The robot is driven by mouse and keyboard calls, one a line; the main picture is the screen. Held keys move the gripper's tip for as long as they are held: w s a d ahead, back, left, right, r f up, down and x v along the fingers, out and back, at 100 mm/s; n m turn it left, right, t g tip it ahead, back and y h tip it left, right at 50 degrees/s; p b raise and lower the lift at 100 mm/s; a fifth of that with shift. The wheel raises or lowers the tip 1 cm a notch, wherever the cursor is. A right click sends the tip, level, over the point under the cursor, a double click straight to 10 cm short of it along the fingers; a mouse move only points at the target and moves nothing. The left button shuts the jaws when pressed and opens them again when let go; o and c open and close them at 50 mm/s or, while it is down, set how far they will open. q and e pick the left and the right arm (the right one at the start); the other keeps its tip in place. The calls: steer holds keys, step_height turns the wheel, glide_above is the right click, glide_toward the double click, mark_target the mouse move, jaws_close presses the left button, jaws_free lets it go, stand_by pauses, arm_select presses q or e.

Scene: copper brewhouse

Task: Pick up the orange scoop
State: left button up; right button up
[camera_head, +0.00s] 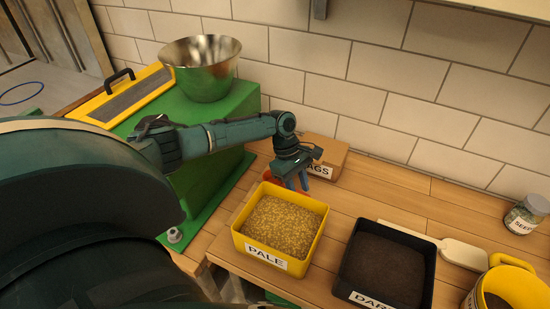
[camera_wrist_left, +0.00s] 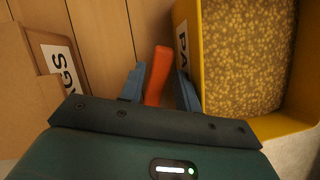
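The orange scoop (camera_head: 268,175) shows only as a small patch in the head view, behind the yellow bin of pale grain and beside my left gripper (camera_head: 297,184). In the left wrist view, an orange bar of the scoop (camera_wrist_left: 157,72) lies between the two blue fingers of my left gripper (camera_wrist_left: 160,88). The fingers stand apart on either side of it, with a narrow gap at the right finger. The rest of the scoop is hidden by the gripper. My right gripper is not in view.
The yellow PALE bin (camera_head: 320,228) stands close to my left gripper, with a cardboard box (camera_head: 328,150) behind. A black bin of dark grain (camera_head: 430,268), a white paddle (camera_head: 463,253), a yellow jug (camera_head: 520,285) and a jar (camera_head: 526,214) are at right. A metal bowl (camera_head: 200,66) sits on the green machine (camera_head: 222,108).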

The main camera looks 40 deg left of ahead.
arm_select(q)
steer(key=shift+f+p, duration=0.25)
steer(key=shift+p, duration=0.05)
stand_by(0.6)
jaws_close()
